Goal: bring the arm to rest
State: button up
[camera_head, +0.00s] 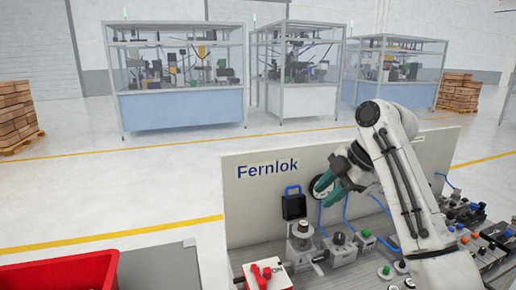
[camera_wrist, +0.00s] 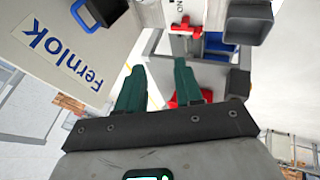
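My gripper (camera_head: 323,194) hangs at the end of my white arm, in front of the upright Fernlok panel (camera_head: 262,205) and above the workbench fittings. In the wrist view my gripper (camera_wrist: 160,66) shows two green fingers standing apart, with nothing held between them. The arm is bent, with its elbow high at the right of the head view. The Fernlok panel also shows tilted at the upper left of the wrist view (camera_wrist: 60,75).
More fittings (camera_head: 480,235) crowd the bench at right. A red bin (camera_head: 60,274) stands at front left.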

jog(key=s+f+m, duration=0.4)
jog(key=s+f, duration=0.1)
jog(key=f, duration=0.3)
jog(key=s+f+m+t+h, duration=0.1)
jog(key=s+f+m, duration=0.3)
jog(key=f, duration=0.4)
jog(key=s+f+m, duration=0.4)
jog(key=s+f, duration=0.3)
jog(key=f, duration=0.2)
jog(key=shift+d+t+h, duration=0.3)
jog(key=shift+d+t, duration=0.05)
jog(key=shift+t, duration=0.05)
jog(key=s+d+f+m+g+h, duration=0.1)
jog(key=s+d+f+m, duration=0.2)
jog(key=s, duration=0.7)
jog(key=s+d+f+m+g+h, duration=0.1)
jog(key=s+d+f+m, duration=0.3)
jog(key=s, duration=0.7)
jog(key=s+d+f+m+g+h, duration=0.1)
jog(key=s+d+f+m+h, duration=0.1)
jog(key=s, duration=0.9)
notch_tip(320, 180, down, 2)
jog(key=shift+s+d+f+m+g, duration=0.1)
jog(key=shift+s+d+m+g, duration=0.15)
jog(key=shift+d+m, duration=0.5)
